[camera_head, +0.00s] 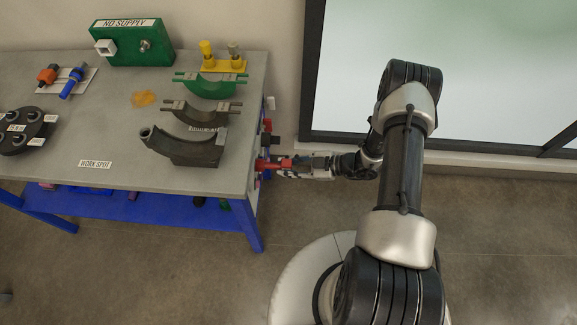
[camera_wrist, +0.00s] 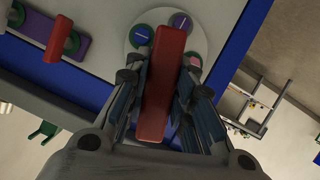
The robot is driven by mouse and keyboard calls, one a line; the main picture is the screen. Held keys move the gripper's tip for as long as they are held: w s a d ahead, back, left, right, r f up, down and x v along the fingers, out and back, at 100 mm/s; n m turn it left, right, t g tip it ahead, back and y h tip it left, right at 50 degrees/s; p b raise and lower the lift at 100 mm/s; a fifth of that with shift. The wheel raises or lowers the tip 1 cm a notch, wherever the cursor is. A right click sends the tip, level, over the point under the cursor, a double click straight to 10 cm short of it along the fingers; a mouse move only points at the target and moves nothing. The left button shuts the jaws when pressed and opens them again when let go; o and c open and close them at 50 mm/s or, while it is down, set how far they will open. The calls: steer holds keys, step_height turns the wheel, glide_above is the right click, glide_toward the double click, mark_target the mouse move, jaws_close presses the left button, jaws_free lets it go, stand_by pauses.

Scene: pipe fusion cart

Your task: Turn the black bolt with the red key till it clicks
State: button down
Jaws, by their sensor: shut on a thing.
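My gripper (camera_head: 286,168) is at the right side of the workbench, pointing left towards it. It is shut on a red key (camera_wrist: 160,85), seen as a long red bar between the fingers in the wrist view. The red key also shows at the bench's edge in the head view (camera_head: 268,164). The key covers part of this plate. I cannot make out the black bolt or whether the key touches it.
Another red bar (camera_wrist: 59,38) stands by a purple strip at left in the wrist view. The grey workbench (camera_head: 120,120) holds dark and green curved clamps, a green box (camera_head: 132,45) and a black round stand (camera_head: 25,128). Open floor lies right of the bench.

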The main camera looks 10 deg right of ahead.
steer(key=shift+n, duration=0.4)
steer(key=shift+s+d+b, duration=0.15)
steer(key=shift+s+d, duration=0.15)
steer(key=shift+d, duration=0.65)
steer(key=shift+s+d+b, duration=0.15)
steer(key=shift+s+d, duration=0.15)
steer(key=shift+d, duration=0.65)
steer(key=shift+d, duration=0.2)
steer(key=shift+s+d, duration=0.35)
steer(key=shift+d, duration=0.4)
